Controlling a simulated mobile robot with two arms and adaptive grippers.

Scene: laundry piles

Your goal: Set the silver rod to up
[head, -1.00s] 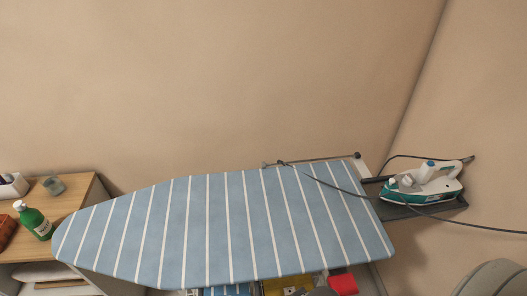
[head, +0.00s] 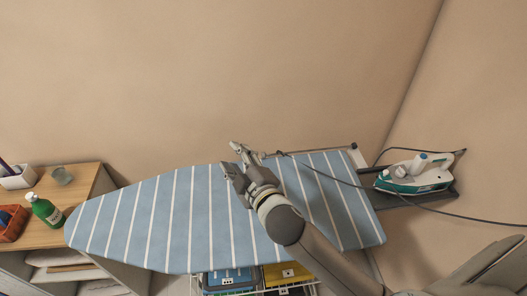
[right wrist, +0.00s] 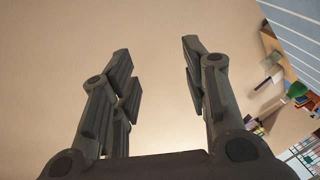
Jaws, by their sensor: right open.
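A thin silver rod (head: 318,150) lies almost flat along the far edge at the right part of the blue striped ironing board (head: 150,220). A dark cord crosses near its left end. My right gripper (head: 231,156) is open and empty, above the board's far edge and just left of the rod's left end. In the right wrist view, my right gripper (right wrist: 158,60) shows its fingers spread with only wall between them. The rod is not visible in that view. My left gripper is not in view.
A white and teal iron (head: 415,176) sits on the rest at the board's right end, its dark cord (head: 440,208) trailing right. A green bottle (head: 46,210) and a glass (head: 62,176) stand on the wooden cabinet at left. A wire rack (head: 200,282) with coloured items is below.

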